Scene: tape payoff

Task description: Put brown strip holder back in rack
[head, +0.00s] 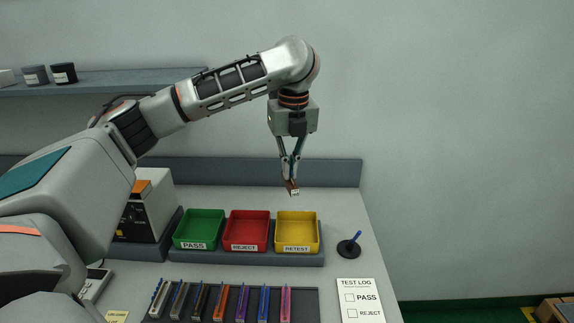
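The brown strip holder (292,187) is held up in the air above and behind the yellow RETEST bin. My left gripper (291,179) points down and is shut on its upper part; a small pale end shows at the bottom of the holder. The dark rack (306,304) lies at the front of the bench, with several holders in grey, black, orange, purple, blue and pink standing side by side. Its right end, beyond the pink holder (286,303), looks bare. The rack's front is cut off by the picture edge. My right gripper is not in view.
Green PASS (199,226), red REJECT (248,228) and yellow RETEST (297,230) bins stand in a row behind the rack. A pen stand (349,248) and TEST LOG sheet (361,299) are at right. A tester box (150,208) is partly behind my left arm.

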